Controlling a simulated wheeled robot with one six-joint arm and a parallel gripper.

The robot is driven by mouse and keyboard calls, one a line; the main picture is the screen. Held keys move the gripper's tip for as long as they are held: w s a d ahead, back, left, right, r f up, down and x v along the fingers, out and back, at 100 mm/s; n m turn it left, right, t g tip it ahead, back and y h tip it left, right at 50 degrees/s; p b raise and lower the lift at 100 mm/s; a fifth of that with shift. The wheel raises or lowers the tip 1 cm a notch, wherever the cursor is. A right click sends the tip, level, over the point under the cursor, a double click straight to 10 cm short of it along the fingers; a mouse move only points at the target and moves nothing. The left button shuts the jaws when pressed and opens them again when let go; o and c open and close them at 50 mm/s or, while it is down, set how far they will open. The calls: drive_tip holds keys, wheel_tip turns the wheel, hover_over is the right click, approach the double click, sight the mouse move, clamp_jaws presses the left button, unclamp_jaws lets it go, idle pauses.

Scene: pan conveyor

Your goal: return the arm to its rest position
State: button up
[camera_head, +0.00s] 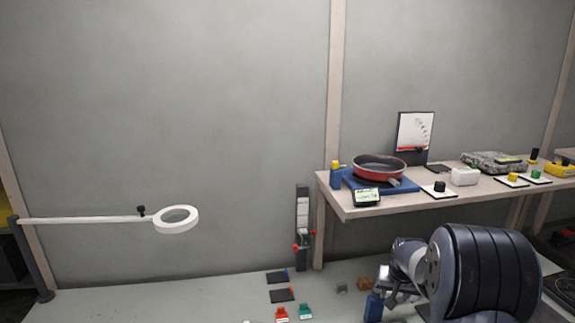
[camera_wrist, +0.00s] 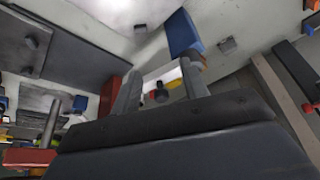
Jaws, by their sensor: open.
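My gripper (camera_wrist: 159,70) shows in the wrist view with its two grey fingers apart and nothing held between them. In the head view my arm is folded low at the right, below the shelf, and its large dark link hides part of the bench. The gripper's fingers are hard to make out there. A blue block (camera_wrist: 183,32) appears close by the right finger in the wrist view; I cannot tell whether they touch.
A red pan (camera_head: 379,167) sits on a blue stand on the shelf (camera_head: 350,212) above my arm. A ring lamp (camera_head: 176,220) reaches in from the left. Small red and green items (camera_head: 304,312) lie on the bench. Open space lies between lamp and shelf.

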drive_tip(key=shift+s+a+r+m+g+h, duration=0.25)
drive_tip(key=shift+a+r+m, duration=0.25)
drive_tip(key=shift+m, duration=0.3)
drive_tip(key=shift+s+a+r+m+g+h, duration=0.15)
drive_tip(key=shift+s+a+r+m+h, duration=0.15)
drive_tip(key=shift+a+m, duration=0.4)
drive_tip(key=shift+r, duration=0.1)
